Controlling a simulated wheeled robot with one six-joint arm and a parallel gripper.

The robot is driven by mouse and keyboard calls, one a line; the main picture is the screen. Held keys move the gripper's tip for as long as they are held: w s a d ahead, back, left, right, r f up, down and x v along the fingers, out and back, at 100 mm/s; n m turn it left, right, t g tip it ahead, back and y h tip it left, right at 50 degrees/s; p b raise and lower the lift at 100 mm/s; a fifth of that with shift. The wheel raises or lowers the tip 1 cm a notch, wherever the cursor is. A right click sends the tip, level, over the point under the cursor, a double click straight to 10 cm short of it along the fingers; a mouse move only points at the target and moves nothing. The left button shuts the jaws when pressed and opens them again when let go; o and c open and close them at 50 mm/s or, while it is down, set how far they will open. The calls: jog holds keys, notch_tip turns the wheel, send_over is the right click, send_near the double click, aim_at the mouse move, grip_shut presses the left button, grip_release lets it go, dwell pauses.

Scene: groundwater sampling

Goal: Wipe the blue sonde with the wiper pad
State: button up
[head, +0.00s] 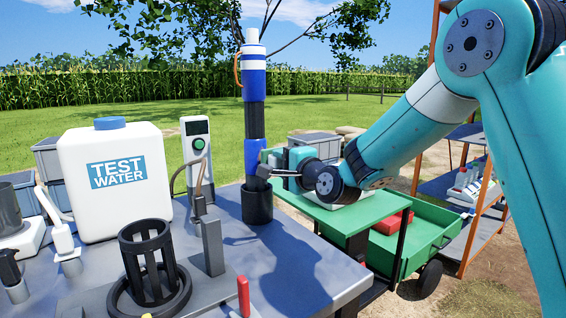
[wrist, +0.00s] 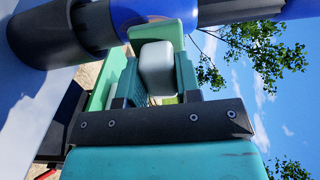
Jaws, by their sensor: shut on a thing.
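The blue sonde (head: 253,84) stands upright in a black cup (head: 257,204) on the table. It has blue and black bands, a white cap and an orange loop near the top. My gripper (head: 277,167) is at the right of its lower blue band. In the wrist view, my gripper (wrist: 158,78) is shut on the grey block of the wiper pad (wrist: 157,66). The pad's pale green face lies against or very close to the blue band (wrist: 208,12); I cannot tell if it touches. In the head view the pad is mostly hidden.
A white TEST WATER jug (head: 116,190), a grey meter (head: 197,150) and a black slotted guard (head: 150,265) stand left of the sonde. A green cart (head: 425,235) with a red box is behind the table's right edge. The tabletop's front right is clear.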

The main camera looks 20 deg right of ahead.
aim_at(264, 160)
jog(key=shift+p+x, duration=0.45)
jog(key=shift+x, duration=0.45)
jog(key=a+p, duration=0.1)
jog(key=s+a+p, duration=0.1)
jog(key=shift+a+r, duration=0.2)
jog(key=shift+a, duration=0.15)
jog(key=shift+s+a+f+p, duration=0.15)
jog(key=shift+a+p, duration=0.15)
jog(key=shift+a, duration=0.2)
